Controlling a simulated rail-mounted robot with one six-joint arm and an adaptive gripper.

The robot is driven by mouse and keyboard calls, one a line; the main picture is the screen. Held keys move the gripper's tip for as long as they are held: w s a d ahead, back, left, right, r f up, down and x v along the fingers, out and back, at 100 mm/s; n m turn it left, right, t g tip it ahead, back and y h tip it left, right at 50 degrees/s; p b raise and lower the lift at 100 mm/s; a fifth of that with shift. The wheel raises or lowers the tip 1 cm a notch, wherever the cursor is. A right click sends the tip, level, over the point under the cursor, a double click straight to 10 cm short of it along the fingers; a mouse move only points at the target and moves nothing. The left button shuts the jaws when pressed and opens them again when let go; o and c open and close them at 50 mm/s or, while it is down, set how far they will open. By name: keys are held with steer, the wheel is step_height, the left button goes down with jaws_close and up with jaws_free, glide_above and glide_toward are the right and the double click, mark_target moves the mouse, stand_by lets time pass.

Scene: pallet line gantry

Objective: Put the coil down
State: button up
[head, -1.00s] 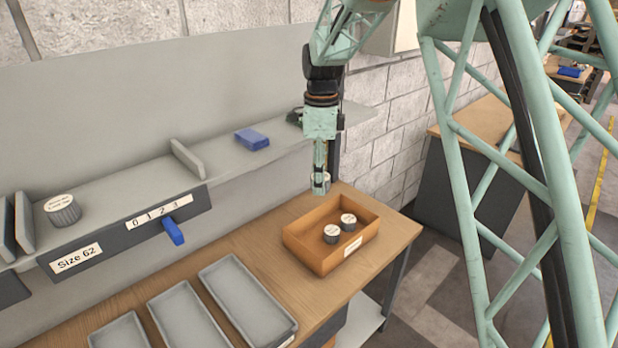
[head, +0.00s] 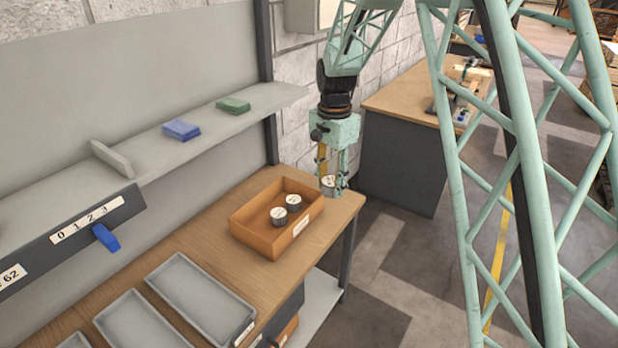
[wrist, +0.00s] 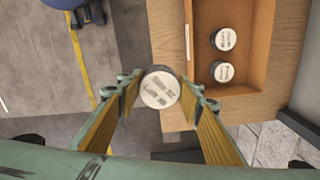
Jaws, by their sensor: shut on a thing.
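My gripper (head: 332,185) is shut on a coil (wrist: 159,89), a short dark cylinder with a pale printed label on top. In the wrist view the coil sits between the two fingertips, label facing the camera. In the head view the held coil (head: 329,182) is in the air near the bench's right end, to the right of the orange-brown box (head: 262,242). Two similar coils, one (head: 278,215) nearer and one (head: 293,202) farther, stand in that box. The box (wrist: 186,40) and its coils also show in the wrist view.
Grey trays (head: 202,297) line the wooden bench (head: 190,250) left of the box. A shelf (head: 160,150) above carries a blue block (head: 181,129), a green block (head: 233,105) and a grey divider (head: 113,158). Another desk (head: 405,110) stands behind my gripper.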

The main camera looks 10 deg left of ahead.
steer(key=s+d+f+n, duration=0.1)
steer(key=d+f+n, duration=0.1)
steer(key=d, duration=0.5)
steer(key=s+d+f+n, duration=0.2)
steer(key=d+f+n, duration=0.1)
steer(key=d, duration=0.5)
steer(key=s+d+f+n+b, duration=0.1)
steer(key=s+d+f+n, duration=0.1)
steer(key=d, duration=0.6)
steer(key=shift+f+n, duration=0.6)
steer(key=shift+n, duration=0.1)
steer(key=shift+s, duration=0.15)
